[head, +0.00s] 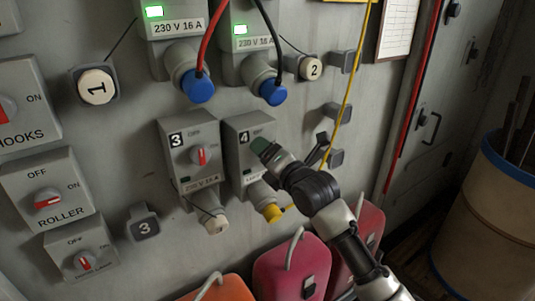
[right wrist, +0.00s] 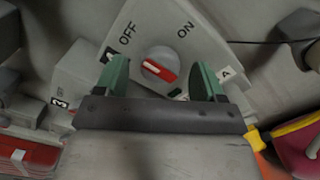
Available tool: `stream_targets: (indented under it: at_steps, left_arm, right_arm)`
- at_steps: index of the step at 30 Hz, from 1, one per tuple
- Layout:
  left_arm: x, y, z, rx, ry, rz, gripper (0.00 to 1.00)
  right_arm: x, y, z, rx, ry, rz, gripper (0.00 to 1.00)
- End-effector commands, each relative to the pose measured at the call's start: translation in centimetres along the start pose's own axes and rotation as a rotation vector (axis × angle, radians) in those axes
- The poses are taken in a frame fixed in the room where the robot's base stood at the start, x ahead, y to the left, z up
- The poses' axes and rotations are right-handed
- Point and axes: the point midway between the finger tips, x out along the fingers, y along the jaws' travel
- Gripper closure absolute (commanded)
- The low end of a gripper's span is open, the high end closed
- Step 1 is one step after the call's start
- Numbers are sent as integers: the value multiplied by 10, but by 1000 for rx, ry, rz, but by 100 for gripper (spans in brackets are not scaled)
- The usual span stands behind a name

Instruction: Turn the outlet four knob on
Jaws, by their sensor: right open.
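The outlet four box (head: 238,128) is a grey unit on the wall, marked 4, right of the outlet three box (head: 183,140). Its round knob (right wrist: 158,68) shows in the right wrist view, grey with a red bar. The bar slants, its upper-left end towards the OFF side; ON is at the upper right. My right gripper (head: 262,148) is open in front of the box and hides the knob in the head view. In the right wrist view its green fingers (right wrist: 160,76) stand on either side of the knob, with gaps. My left gripper is not in view.
A yellow plug (head: 271,212) sits under outlet four, and a yellow cable (head: 351,85) hangs to its right. Blue plugs (head: 197,86) with red and black cables are above. Red cases (head: 290,262) stand below. A barrel (head: 490,190) is at the right.

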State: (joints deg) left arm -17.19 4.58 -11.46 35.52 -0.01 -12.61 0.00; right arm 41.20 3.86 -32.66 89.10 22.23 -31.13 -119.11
Motion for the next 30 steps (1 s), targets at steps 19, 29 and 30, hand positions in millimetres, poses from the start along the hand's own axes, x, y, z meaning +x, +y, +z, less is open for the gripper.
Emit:
stream_targets:
  at_steps: [19, 29, 30]
  left_arm:
    - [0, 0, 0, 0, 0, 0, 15]
    - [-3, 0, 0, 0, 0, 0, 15]
    - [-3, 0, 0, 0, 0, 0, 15]
  right_arm:
    - [0, 0, 0, 32, 0, -1, 80]
    - [0, 0, 1, 233, 0, -2, 80]
    - [0, 0, 0, 270, 0, -2, 80]
